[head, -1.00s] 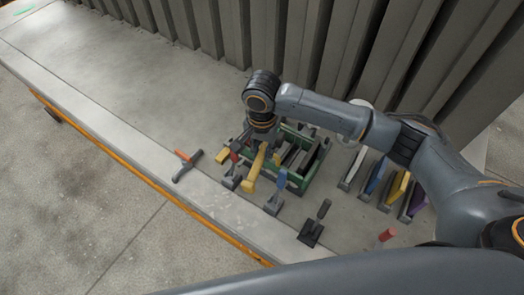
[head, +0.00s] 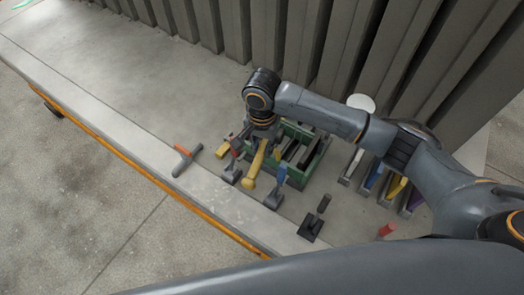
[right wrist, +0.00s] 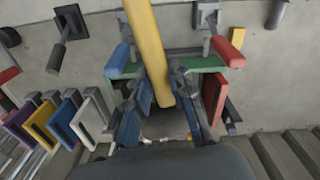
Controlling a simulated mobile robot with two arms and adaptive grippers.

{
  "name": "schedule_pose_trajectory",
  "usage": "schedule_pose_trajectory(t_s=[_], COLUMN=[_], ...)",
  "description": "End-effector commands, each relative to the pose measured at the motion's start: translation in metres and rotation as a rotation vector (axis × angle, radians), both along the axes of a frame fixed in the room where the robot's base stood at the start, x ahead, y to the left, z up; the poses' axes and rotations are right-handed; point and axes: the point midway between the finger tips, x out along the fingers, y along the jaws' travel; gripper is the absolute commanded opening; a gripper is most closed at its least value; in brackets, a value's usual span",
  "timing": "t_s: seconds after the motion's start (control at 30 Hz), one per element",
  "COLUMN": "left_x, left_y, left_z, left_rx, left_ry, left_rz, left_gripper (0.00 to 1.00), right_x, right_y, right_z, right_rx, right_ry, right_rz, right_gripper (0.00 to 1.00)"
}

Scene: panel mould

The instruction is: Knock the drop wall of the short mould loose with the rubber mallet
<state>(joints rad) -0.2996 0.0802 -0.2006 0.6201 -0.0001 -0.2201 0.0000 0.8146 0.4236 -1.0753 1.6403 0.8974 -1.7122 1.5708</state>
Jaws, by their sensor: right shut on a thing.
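My right gripper (head: 264,132) reaches down over a green-framed box (head: 315,165) on the bench and is shut on a yellow bar-like tool. The tool (head: 254,168) slants toward the bench's front edge. In the right wrist view the yellow bar (right wrist: 148,45) runs up from between my right gripper's fingers (right wrist: 165,108), over the green frame (right wrist: 205,63). I cannot tell if it is the rubber mallet. An orange-handled grey tool (head: 186,160) lies on the bench to the left. I cannot clearly single out the short mould's drop wall. My left gripper is not in view.
Coloured frames in a rack (head: 362,182) stand to the right. Tall grey panels (head: 240,30) line the back. The bench's left part (head: 120,70) is clear.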

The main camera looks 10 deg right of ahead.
Motion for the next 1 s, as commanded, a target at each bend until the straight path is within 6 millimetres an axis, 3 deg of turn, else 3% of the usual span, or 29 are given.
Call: schedule_pose_trajectory(t_s=[0.37,0.73,1.0], left_x=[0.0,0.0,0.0], left_y=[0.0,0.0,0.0], left_z=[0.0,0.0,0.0], left_rx=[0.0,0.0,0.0], left_ry=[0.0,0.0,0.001], left_rz=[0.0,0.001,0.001], left_gripper=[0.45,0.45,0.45], right_x=[0.001,0.001,0.0], right_y=[0.0,0.0,0.0], right_z=[0.007,0.055,0.065], right_rx=[0.001,0.002,-0.001], right_ry=[-0.003,-0.005,-0.002], right_rz=[0.0,0.002,0.0], right_gripper=[0.0,0.0,0.0])
